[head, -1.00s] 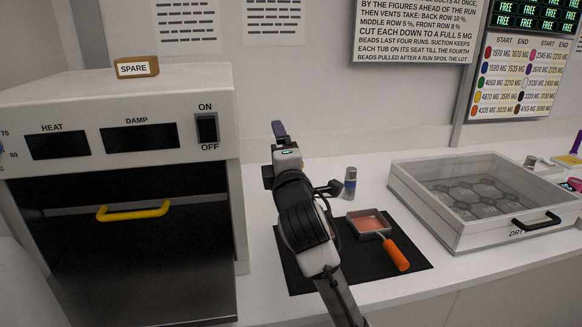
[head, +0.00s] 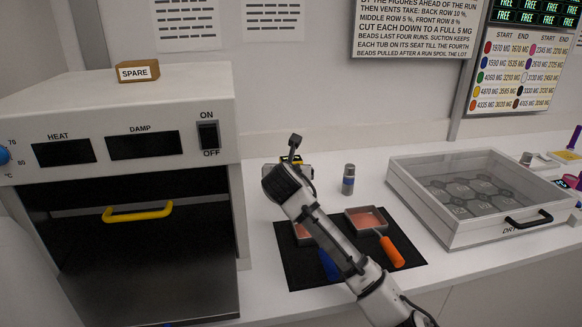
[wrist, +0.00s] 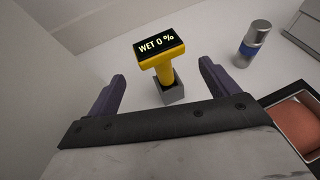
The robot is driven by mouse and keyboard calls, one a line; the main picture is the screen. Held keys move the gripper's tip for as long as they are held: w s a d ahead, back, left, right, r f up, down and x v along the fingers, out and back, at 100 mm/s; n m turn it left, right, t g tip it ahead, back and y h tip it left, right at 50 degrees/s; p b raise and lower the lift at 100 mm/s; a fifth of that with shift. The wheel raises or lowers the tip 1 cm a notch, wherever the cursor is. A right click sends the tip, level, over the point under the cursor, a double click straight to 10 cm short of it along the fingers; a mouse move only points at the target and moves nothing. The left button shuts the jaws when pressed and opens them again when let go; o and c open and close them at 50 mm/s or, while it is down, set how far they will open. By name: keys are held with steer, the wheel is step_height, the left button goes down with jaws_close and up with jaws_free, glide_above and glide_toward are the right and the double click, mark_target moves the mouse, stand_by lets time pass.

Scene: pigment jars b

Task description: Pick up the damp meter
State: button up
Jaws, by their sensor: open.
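The damp meter (wrist: 164,68) is yellow with a dark screen reading "WET 0 %". In the wrist view it stands upright in a small grey holder (wrist: 172,94) on the white counter. My gripper (wrist: 162,72) is open, with one purple finger on each side of the meter in the picture and visible gaps between. I cannot tell how far the fingertips are above or short of it. In the head view my arm and gripper largely hide the meter.
A grey bottle with a blue band (head: 348,180) stands right of the meter, also in the wrist view (wrist: 254,44). A black mat (head: 300,272) holds pans with orange (head: 392,252) and blue (head: 329,265) handles. The oven (head: 120,110) is left, a clear-lidded box (head: 410,185) right.

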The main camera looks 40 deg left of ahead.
steer(key=x, duration=0.2)
steer(key=p+x, duration=0.1)
steer(key=x, duration=0.1)
steer(key=p+x, duration=0.1)
steer(key=x, duration=0.1)
steer(key=shift+w+a+r, duration=0.15)
steer(key=shift+w+r, duration=0.15)
steer(key=shift+w+a+f, duration=0.2)
steer(key=shift+w+f, duration=0.05)
steer(key=shift+w, duration=0.1)
steer(key=c, duration=1.1)
